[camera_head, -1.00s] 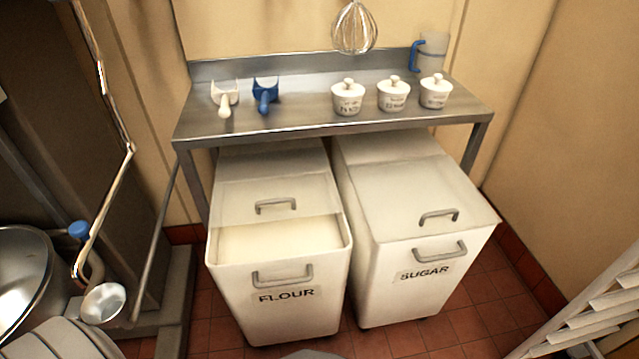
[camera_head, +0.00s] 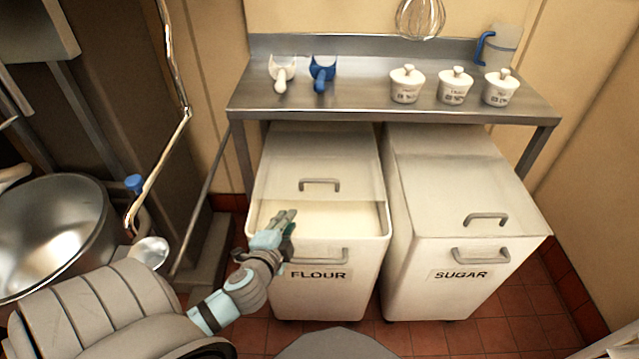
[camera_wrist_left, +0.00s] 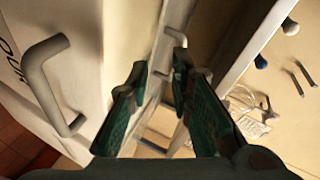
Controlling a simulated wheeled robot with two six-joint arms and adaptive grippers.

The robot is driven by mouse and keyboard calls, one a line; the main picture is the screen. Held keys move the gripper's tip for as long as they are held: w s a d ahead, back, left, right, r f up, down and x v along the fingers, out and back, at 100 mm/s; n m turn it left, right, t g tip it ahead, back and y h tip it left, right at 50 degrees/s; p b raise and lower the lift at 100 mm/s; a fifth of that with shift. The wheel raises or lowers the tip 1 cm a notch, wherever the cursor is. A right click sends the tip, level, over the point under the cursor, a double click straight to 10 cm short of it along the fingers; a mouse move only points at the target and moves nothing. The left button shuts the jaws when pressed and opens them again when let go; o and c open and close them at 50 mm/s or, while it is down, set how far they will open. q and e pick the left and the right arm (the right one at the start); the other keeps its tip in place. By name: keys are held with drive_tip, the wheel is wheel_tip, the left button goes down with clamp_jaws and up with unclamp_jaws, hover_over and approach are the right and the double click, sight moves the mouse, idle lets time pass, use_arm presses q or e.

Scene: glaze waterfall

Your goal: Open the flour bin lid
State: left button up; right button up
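The white flour bin (camera_head: 332,266) stands under the metal table. Its lid (camera_head: 318,160) is slid partly back, with a grey handle (camera_head: 319,183) on top, and pale flour (camera_head: 335,215) shows along the front opening. My left gripper (camera_head: 286,220) is over the bin's front left rim, in front of the lid handle and apart from it. In the left wrist view the gripper's green-padded fingers (camera_wrist_left: 160,68) are spread with a gap between them. The bin's front handle (camera_wrist_left: 48,85) is beside the left finger there. My right gripper is not in view.
The sugar bin (camera_head: 445,290) stands at the right, its lid (camera_head: 460,195) shut. The table (camera_head: 350,100) above holds two scoops, several white lidded pots and a jug. A large metal bowl (camera_head: 60,225) is at the left.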

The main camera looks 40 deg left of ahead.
sight(320, 181)
use_arm(q)
drive_tip(key=w+a+m, duration=0.1)
drive_tip(key=w, duration=0.4)
drive_tip(key=w+a+m+t+h, duration=0.1)
drive_tip(key=w+m, duration=0.1)
drive_tip(key=w, duration=0.4)
drive_tip(key=w+a+f+m+t+h, duration=0.1)
drive_tip(key=w, duration=0.5)
drive_tip(key=shift+a+m+b, duration=0.2)
drive_tip(key=shift+m+b, duration=0.2)
clamp_jaws()
